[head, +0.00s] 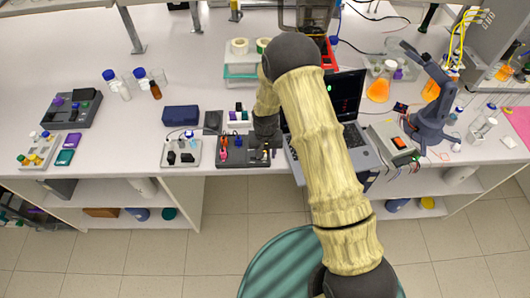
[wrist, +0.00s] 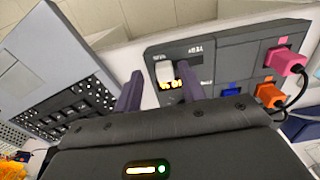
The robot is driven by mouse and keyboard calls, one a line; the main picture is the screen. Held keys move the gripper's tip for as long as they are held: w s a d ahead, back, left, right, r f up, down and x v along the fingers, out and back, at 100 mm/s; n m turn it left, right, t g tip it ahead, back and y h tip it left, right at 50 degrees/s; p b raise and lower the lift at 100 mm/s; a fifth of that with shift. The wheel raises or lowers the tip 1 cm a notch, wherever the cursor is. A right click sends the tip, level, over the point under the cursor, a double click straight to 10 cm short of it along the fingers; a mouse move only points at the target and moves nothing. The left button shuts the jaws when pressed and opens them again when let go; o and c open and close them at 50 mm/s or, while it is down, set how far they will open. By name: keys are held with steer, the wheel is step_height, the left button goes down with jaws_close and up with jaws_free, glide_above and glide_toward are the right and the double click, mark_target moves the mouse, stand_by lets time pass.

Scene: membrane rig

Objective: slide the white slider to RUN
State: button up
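My gripper (wrist: 159,72) is open, with two dark purple fingers apart. In the wrist view the slider appears between the fingertips; I cannot tell whether either finger touches it. Small lettering near the slider is upside down and too blurred to read as RUN. In the head view the dark panel (head: 230,158) lies at the bench's front edge, and my arm reaches down at its right part, hiding the slider.
Pink (wrist: 285,60) and orange (wrist: 270,95) plugs with cables stand on the panel's right side in the wrist view. An open laptop (head: 345,115) stands right of the panel. A grey switch tray (head: 181,153) lies to its left.

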steer(key=shift+a+r, duration=0.1)
steer(key=shift+a, duration=0.05)
step_height(320, 180, up, 17)
steer(key=b, duration=0.5)
stand_by(0.6)
steer(key=s+d+r+t, duration=0.2)
steer(key=s+d+r, duration=0.1)
steer(key=s+d, duration=1.3)
steer(key=shift+s+r+m+t, duration=0.2)
steer(key=shift+s+m+t, duration=0.1)
steer(key=shift+s, duration=0.45)
